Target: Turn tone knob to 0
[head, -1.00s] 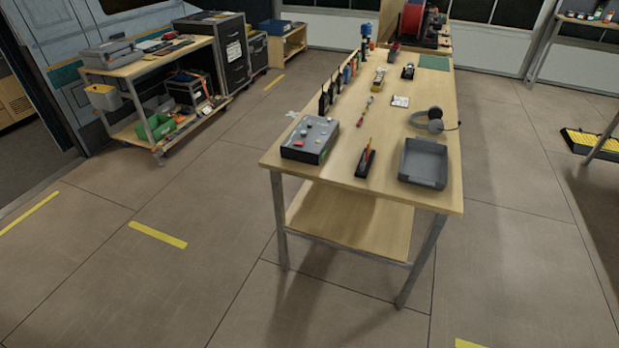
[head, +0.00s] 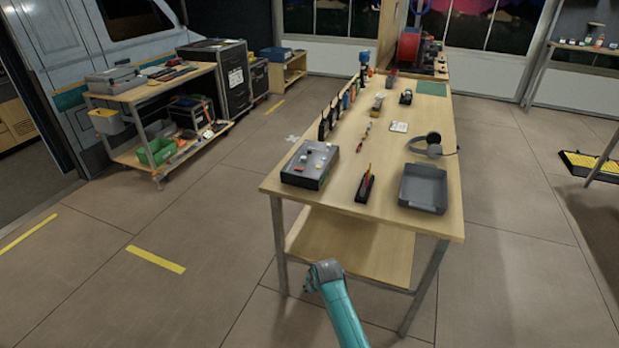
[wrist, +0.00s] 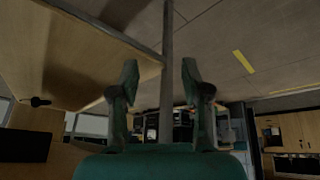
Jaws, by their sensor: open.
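A grey control box (head: 311,165) with several small knobs and a red part on its top sits at the near left corner of the wooden table. The knobs are too small to tell which is the tone knob or where it points. My teal arm rises at the bottom of the head view, in front of the table and below its top. My gripper (wrist: 160,80) shows in the wrist view with its two fingers apart and nothing between them. A table leg stands behind the gap. The control box is not recognisable in the wrist view.
The wooden table (head: 385,200) also holds a grey tray (head: 424,188), a black holder (head: 366,187) with a red item, headphones (head: 432,146) and several small tools. A lower shelf (head: 350,245) sits under the top. The floor left of the table is clear; a loaded cart (head: 150,85) stands further back.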

